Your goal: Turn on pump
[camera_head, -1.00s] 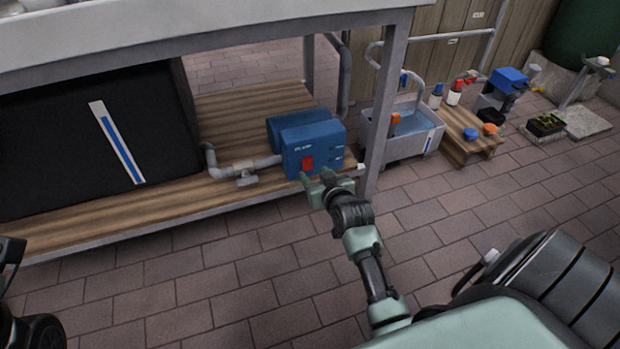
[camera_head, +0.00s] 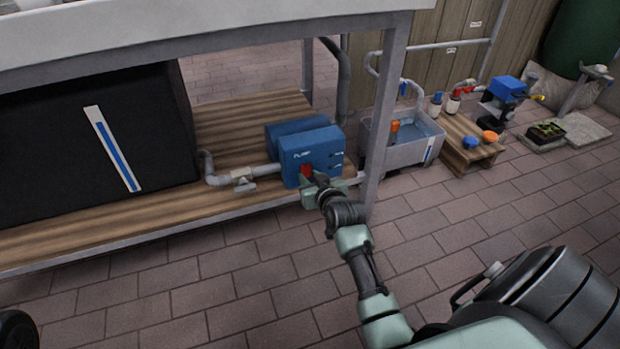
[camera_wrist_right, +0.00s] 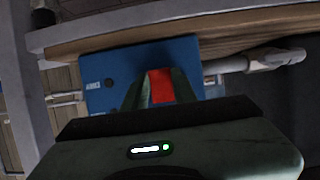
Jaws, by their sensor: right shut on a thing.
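The blue pump box (camera_head: 312,145), labelled PUMP, sits on the wooden lower shelf of the bench. Its red switch (camera_head: 306,171) is on the front face, partly hidden by my gripper. My right gripper (camera_head: 312,183) is at the front of the pump, with its fingers at the red switch. In the right wrist view, the red switch (camera_wrist_right: 161,86) shows between the fingers of my right gripper (camera_wrist_right: 160,92), in front of the blue pump face (camera_wrist_right: 120,72). The fingers are shut on the switch. My left gripper is not in view.
A grey pipe with a valve (camera_head: 240,177) joins the pump from the left, beside a large black tank (camera_head: 60,140). A bench leg (camera_head: 386,110) stands just right of the pump. A water tub (camera_head: 405,150) and a small wooden stand (camera_head: 462,160) are farther right. The paved floor in front is clear.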

